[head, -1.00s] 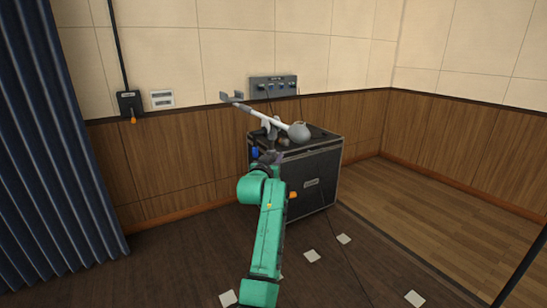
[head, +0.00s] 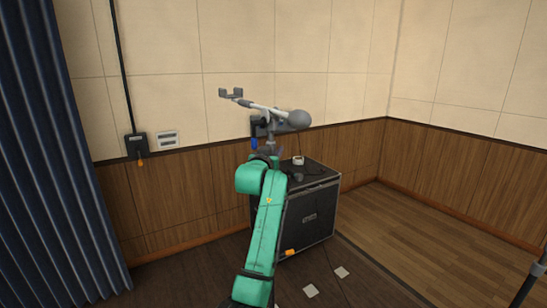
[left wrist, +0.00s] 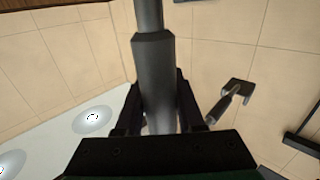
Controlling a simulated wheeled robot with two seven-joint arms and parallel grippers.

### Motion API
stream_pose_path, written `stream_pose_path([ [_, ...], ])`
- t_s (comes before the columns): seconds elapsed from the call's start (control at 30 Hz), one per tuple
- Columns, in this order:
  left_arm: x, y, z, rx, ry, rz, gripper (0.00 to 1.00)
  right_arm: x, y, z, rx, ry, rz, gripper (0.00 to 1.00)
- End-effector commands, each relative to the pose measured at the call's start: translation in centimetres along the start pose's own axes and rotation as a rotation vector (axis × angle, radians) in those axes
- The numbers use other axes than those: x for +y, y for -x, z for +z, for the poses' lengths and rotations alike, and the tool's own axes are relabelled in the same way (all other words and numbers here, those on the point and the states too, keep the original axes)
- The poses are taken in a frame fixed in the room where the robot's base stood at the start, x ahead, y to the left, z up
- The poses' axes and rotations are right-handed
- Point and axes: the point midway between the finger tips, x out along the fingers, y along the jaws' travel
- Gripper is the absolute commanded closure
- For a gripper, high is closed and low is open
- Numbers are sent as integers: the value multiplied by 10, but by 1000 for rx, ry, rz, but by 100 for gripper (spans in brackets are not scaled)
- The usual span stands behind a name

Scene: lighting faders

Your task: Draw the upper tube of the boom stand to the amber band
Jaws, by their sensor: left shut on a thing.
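The boom stand shows in the head view with its pale boom arm (head: 262,107) sloping from a cradle (head: 231,93) at upper left to a grey ball (head: 299,119) at right. A blue knob (head: 254,143) is below the joint. My left gripper (head: 265,159) is at the stand's upright just below it. In the left wrist view the gripper (left wrist: 158,100) is shut around a thick dark grey tube section (left wrist: 154,68); a thinner tube (left wrist: 148,15) runs on from it. The cradle (left wrist: 236,92) shows beside it. I see no amber band. My right gripper is out of view.
A black case (head: 315,215) stands behind my left arm, with a white ring-shaped thing (head: 298,160) on top. A blue curtain (head: 60,160) hangs at left.

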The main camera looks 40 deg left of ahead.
Motion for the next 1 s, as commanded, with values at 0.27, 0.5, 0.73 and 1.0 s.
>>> stream_pose_path([
  [0.27, -1, 1, -23, 15, 0, -2, 100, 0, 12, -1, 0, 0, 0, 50],
  [0.5, -1, 1, -22, 14, 0, -2, 100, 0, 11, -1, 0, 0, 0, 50],
  [0.73, -1, 0, -19, 8, 0, -1, 32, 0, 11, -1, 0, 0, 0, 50],
  [1.0, 0, 2, -16, 4, 0, 0, 32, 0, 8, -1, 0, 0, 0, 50],
])
